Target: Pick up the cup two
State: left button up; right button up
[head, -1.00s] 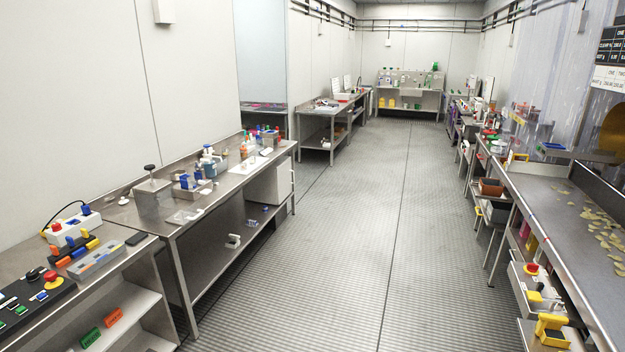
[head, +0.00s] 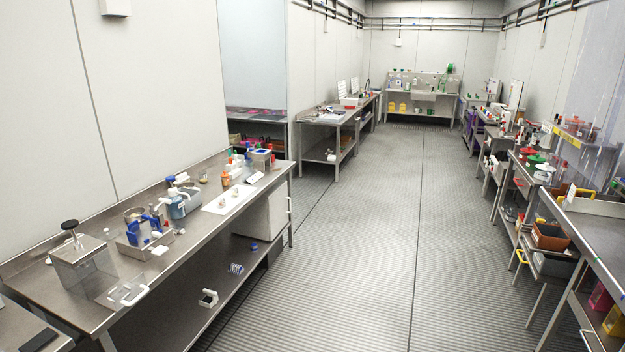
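I cannot make out which thing is cup two from here. Neither of my grippers shows in the head view.
Steel benches with bins (head: 550,236) line the right side. The ribbed floor aisle (head: 375,230) between is clear.

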aim_at(234, 191)
jog(key=i, duration=1.9)
jog(key=u, duration=1)
